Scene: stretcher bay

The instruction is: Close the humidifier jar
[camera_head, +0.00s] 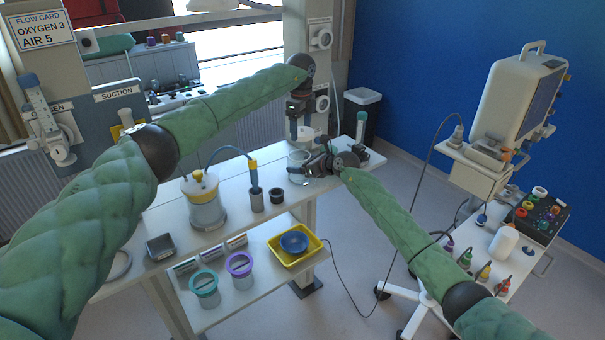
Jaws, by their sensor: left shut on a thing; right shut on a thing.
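The humidifier jar (297,157) is a small clear vessel standing at the far end of the white bench. My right gripper (305,170) reaches in from the right and is shut on the jar near its middle. My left gripper (298,122) points down from above, shut on a white lid (305,133). The lid is above the jar's mouth and looks apart from it. The fingers of both grippers partly hide what they hold, and the exact gap between lid and jar is hard to tell.
A yellow-topped suction jar (205,203), a grey holder with a probe (256,198) and a black cup (287,193) stand on the bench (160,222). A thin flow tube (361,128) stands right of the jar. A monitor cart (490,165) is farther right.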

